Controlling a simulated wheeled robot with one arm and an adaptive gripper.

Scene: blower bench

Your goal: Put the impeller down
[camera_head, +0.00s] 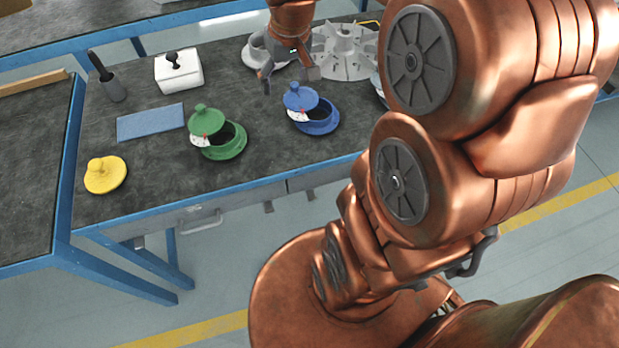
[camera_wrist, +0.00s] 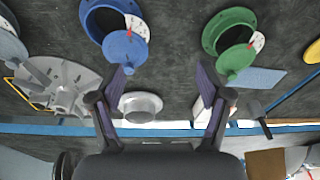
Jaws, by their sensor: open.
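The grey impeller (camera_head: 345,62), with upright fins around a hub, rests on the dark bench top at the back, right of my gripper and partly hidden by my arm. It also shows at the left in the wrist view (camera_wrist: 62,82), apart from my fingers. My gripper (camera_head: 290,78) is above the bench, behind the blue housing, with its fingers spread. In the wrist view my gripper (camera_wrist: 164,82) has nothing between its fingertips but bare bench.
A grey flanged ring (camera_wrist: 140,106) lies close to my gripper. The blue housing (camera_head: 318,120) and green housing (camera_head: 224,142) stand in front with tilted lids. A blue cloth (camera_head: 150,122), white box (camera_head: 179,72) and yellow lid (camera_head: 105,175) are to the left.

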